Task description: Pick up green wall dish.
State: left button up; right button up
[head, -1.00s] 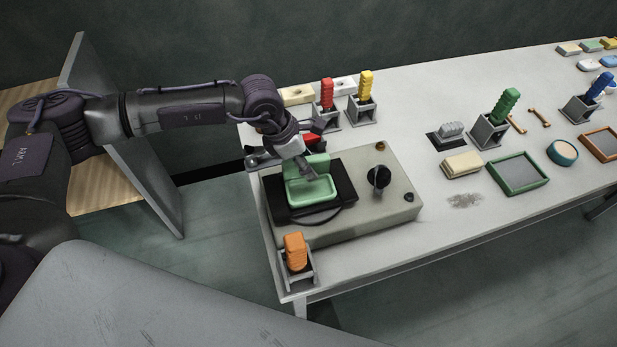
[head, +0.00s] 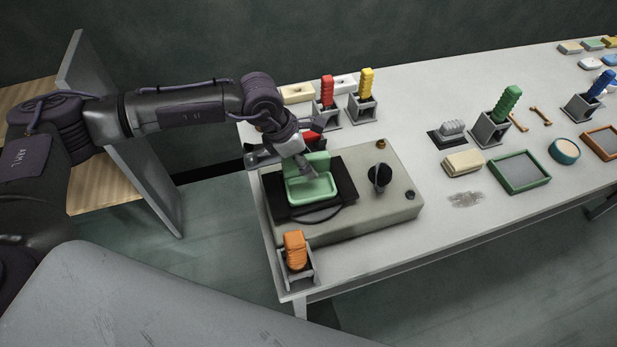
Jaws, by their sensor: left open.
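The green wall dish (head: 312,190) is a shallow light-green tray with a raised back. It lies on a black square plate (head: 346,182) on top of a beige machine (head: 385,212) at the table's left end. My left gripper (head: 306,167) is open above the dish's back edge. One finger reaches over the dish and covers part of its back. I cannot tell whether it touches the dish. My right gripper is not in view.
The machine has a black knob (head: 379,176). An orange block in a grey holder (head: 296,250) stands in front of it. Red (head: 327,92) and yellow (head: 366,84) handles stand in holders behind. A green-framed tray (head: 519,172) lies to the right.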

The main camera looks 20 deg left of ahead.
pick_arm(q)
grip_shut()
jog(key=shift+r, duration=0.15)
dwell(0.4)
